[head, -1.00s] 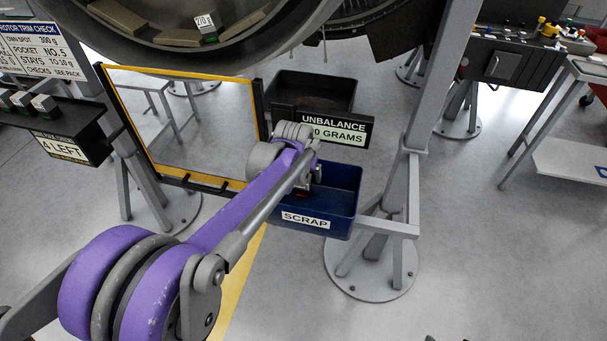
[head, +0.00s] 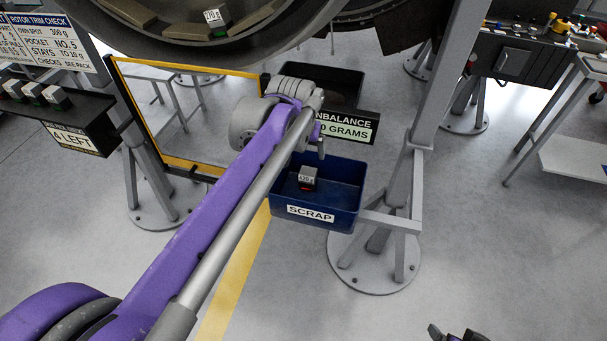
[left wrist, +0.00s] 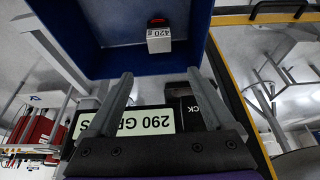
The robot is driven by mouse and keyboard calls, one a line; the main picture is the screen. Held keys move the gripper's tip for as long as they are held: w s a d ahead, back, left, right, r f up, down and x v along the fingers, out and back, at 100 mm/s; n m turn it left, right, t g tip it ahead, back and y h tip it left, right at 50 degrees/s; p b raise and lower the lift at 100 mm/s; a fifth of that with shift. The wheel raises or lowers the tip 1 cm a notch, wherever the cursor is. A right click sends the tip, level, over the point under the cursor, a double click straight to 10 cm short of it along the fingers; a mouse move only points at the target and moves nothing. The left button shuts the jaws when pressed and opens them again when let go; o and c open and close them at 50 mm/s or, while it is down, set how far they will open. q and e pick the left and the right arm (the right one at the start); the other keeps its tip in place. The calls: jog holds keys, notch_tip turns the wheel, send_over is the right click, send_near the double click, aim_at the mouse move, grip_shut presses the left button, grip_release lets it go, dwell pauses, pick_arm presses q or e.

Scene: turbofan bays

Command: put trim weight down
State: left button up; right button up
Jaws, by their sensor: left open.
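A trim weight (head: 308,176), a small grey block with a white label and a red part below, rests in the blue SCRAP bin (head: 289,225). In the left wrist view the weight (left wrist: 159,38) reads 420 g and lies on the floor of the bin (left wrist: 97,66). My left gripper (left wrist: 160,74) is open and empty, its two fingers apart and clear of the weight. In the head view it (head: 319,147) is above the bin's back edge, mostly hidden by its arm. Dark tips at the bottom edge appear to be my right gripper (head: 455,335).
The UNBALANCE display (head: 357,133), reading 290 GRAMS in the wrist view, stands behind the bin. A black bin (head: 345,78) is behind it. A yellow frame (head: 190,68) is at left, near a shelf (head: 88,125) with several weights. The rotor (head: 200,45) hangs overhead, holding a 210 g weight (head: 214,17).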

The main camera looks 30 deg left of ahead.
pick_arm(q)
jog(key=s+d+f+m, duration=0.1)
jog(key=s+d+f, duration=0.2)
jog(key=s, duration=0.3)
jog(key=s+d+f, duration=0.3)
jog(key=s+f, duration=0.2)
jog(key=s, duration=0.2)
jog(key=s+d+f+m+t+h, duration=0.1)
jog(key=s+d+f, duration=0.2)
jog(key=s, duration=0.4)
jog(key=shift+s+d+f+m, duration=0.2)
jog(key=shift+f+m, duration=0.1)
jog(key=shift+f, duration=0.55)
